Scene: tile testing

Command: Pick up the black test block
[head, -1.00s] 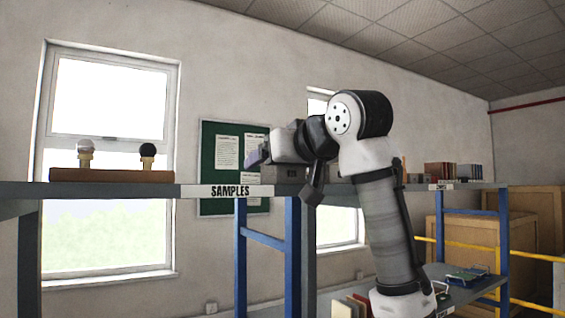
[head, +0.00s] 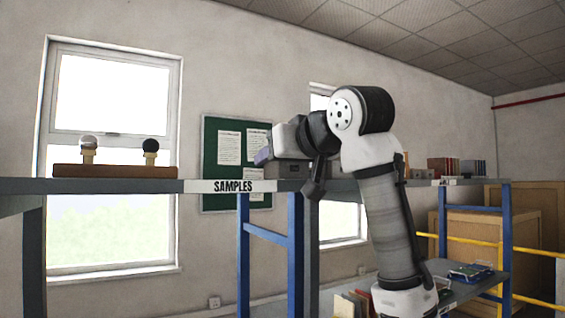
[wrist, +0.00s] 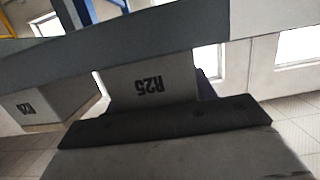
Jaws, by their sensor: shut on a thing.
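My gripper (head: 265,155) is raised at shelf height in the head view, in front of a grey box on the shelf. A small purplish piece shows at its left end. In the wrist view, a long dark bar (wrist: 170,122) lies across the lower part, against a grey part of my gripper. I take this bar to be the black test block, shut in my jaws. Its far side and the fingertips are hidden or unclear. It is close to a grey box marked R25 (wrist: 150,85); I cannot tell whether they touch.
A second marked grey box (wrist: 45,103) stands left of the first in the wrist view. A wooden board (head: 115,171) with a white-topped and a black-topped piece sits on the samples shelf (head: 215,186). Blue posts and a lower shelf are below.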

